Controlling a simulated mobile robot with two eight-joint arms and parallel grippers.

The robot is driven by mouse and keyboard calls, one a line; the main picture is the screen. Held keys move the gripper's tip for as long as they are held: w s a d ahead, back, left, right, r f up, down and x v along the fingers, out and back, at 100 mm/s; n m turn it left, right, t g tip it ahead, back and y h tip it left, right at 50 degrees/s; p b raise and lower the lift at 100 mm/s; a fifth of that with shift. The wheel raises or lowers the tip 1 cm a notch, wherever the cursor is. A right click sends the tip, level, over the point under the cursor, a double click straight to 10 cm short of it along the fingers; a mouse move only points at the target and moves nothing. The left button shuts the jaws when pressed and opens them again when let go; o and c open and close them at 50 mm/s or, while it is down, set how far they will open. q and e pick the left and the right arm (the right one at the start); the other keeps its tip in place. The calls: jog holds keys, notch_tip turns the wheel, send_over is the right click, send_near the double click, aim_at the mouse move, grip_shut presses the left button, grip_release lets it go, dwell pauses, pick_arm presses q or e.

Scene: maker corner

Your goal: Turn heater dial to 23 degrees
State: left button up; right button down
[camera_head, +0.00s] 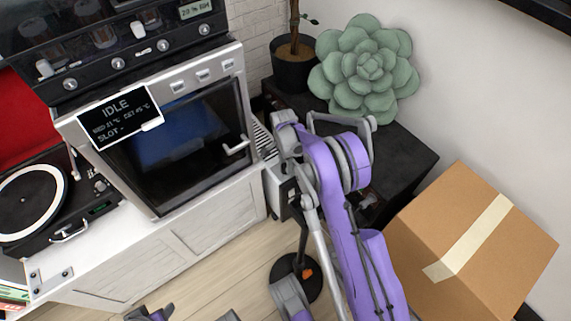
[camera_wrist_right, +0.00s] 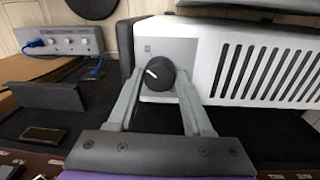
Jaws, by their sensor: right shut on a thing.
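The heater (camera_wrist_right: 215,58) is a white box with a slotted grille and a grey panel at its left end in the right wrist view. Its black round dial (camera_wrist_right: 158,76) sits on that panel, with a white mark pointing to the upper left. My right gripper (camera_wrist_right: 160,80) has one finger on each side of the dial and is shut on it. In the head view the heater's grille (camera_head: 263,140) shows only partly, behind my purple right arm, and the dial is hidden. No temperature number is readable on the dial.
An oven (camera_head: 190,125) with a sign (camera_head: 118,112) reading IDLE stands left of the heater. A succulent (camera_head: 368,65) and a plant pot (camera_head: 293,65) stand behind my arm on a black surface (camera_head: 418,152). A cardboard box (camera_head: 450,225) is at right. A grey socketed box (camera_wrist_right: 60,42) is left of the heater.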

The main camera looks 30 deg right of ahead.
aim_at(285, 165)
jog(key=shift+c, duration=1.6)
grip_release()
jog(key=shift+r, duration=0.1)
notch_tip(285, 165, up, 11)
jog(key=p, duration=0.2)
jog(key=shift+w+f+p, duration=0.2)
jog(key=shift+w+p, duration=0.1)
jog(key=shift+p, duration=0.05)
